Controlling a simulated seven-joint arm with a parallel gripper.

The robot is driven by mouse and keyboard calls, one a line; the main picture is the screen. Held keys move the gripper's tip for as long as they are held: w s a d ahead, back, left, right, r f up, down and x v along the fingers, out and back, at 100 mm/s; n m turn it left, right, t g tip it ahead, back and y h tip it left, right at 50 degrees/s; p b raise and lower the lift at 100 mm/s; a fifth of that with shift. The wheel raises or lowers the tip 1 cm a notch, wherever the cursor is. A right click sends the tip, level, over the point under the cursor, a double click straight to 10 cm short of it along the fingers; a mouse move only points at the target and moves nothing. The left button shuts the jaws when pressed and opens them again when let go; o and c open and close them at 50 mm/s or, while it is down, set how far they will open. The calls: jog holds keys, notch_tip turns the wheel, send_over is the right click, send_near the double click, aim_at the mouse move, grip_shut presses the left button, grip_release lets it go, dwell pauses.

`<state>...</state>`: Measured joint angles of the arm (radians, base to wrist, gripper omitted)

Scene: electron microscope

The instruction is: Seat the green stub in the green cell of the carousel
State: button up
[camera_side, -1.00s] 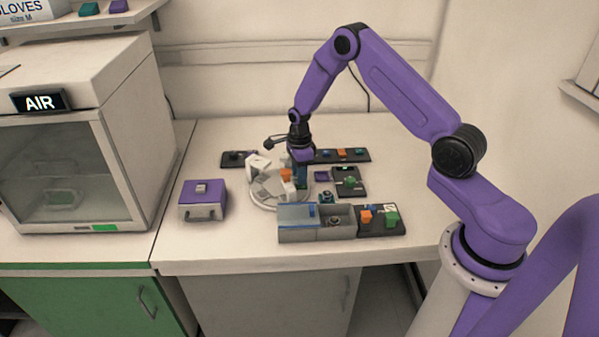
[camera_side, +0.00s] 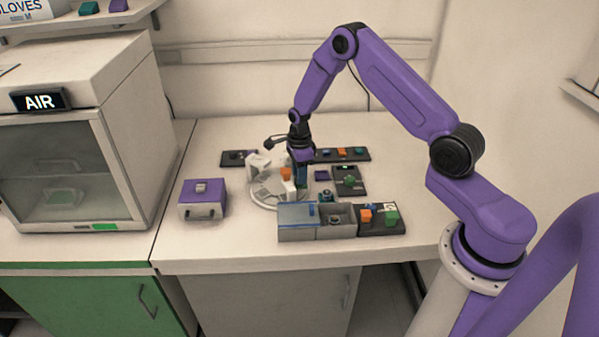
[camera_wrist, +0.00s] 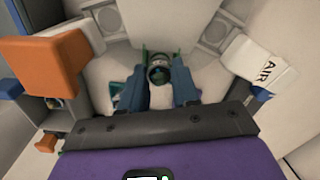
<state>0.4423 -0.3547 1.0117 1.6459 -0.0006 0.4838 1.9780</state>
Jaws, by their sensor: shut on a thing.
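My gripper (camera_wrist: 160,78) is shut on a small dark round piece with a green top (camera_wrist: 159,73), which I take to be the green stub. The piece sits between the two blue fingertips. In the side view my gripper (camera_side: 301,182) points down at the right part of the pale round carousel (camera_side: 264,199). Thin green marks (camera_wrist: 145,52) flank the piece in the wrist view, low on the pale carousel surface. Whether the stub touches the cell floor cannot be told. In the side view the fingers hide the stub.
On the carousel stand an orange block (camera_wrist: 42,66) and a white block marked AIR (camera_wrist: 258,64), close on either side of my fingers. A grey bin (camera_side: 298,234) and a dark tray with orange and green blocks (camera_side: 377,228) lie in front. A purple box (camera_side: 202,205) stands left.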

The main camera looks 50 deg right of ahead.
jog(key=shift+f, duration=0.3)
dwell(0.7)
dwell(0.7)
jog(key=o, duration=1.5)
jog(key=shift+r, duration=0.15)
jog(key=shift+r, duration=3.6)
